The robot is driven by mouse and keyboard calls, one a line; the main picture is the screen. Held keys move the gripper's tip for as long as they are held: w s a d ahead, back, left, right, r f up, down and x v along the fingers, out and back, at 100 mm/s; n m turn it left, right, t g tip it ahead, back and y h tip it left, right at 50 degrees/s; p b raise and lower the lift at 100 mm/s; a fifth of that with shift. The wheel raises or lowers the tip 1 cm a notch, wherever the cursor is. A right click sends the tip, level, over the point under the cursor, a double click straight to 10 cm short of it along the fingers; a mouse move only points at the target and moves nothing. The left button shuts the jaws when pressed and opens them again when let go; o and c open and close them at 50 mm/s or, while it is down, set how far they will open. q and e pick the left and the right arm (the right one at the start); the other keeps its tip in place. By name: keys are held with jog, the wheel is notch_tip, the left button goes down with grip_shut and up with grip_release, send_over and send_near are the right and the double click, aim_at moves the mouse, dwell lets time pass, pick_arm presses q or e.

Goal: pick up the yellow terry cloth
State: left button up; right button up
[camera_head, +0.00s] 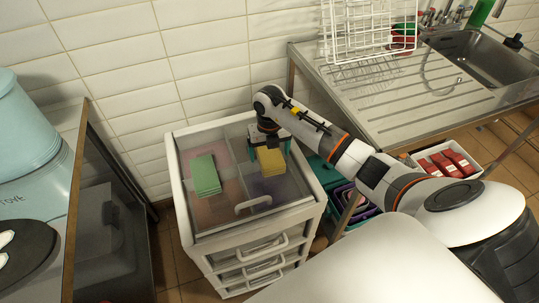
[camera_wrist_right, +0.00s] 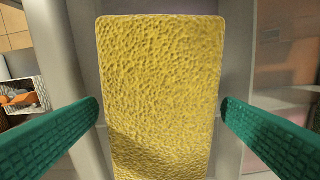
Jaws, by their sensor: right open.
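The yellow terry cloth (camera_head: 271,161) is a folded, rough-textured block on the clear top of the white drawer unit (camera_head: 181,203). My right gripper (camera_head: 269,149) is over the cloth, pointing down, with its jaws open. In the right wrist view the cloth (camera_wrist_right: 160,75) fills the middle between the two green finger pads, with a gap on each side. The cloth's lower end runs out of that view. My left gripper does not show.
A folded green cloth (camera_head: 204,175) lies left of the yellow one on the same top. A steel sink counter (camera_head: 400,105) with a white dish rack (camera_head: 345,30) stands at right. A crate of red packets (camera_head: 447,164) is below it. A dark-fronted cabinet stands left.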

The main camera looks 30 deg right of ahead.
jog(key=shift+f, duration=0.4)
jog(key=shift+c, duration=0.6)
jog(key=c, duration=0.8)
jog(key=shift+c, duration=0.2)
jog(key=shift+r, duration=0.1)
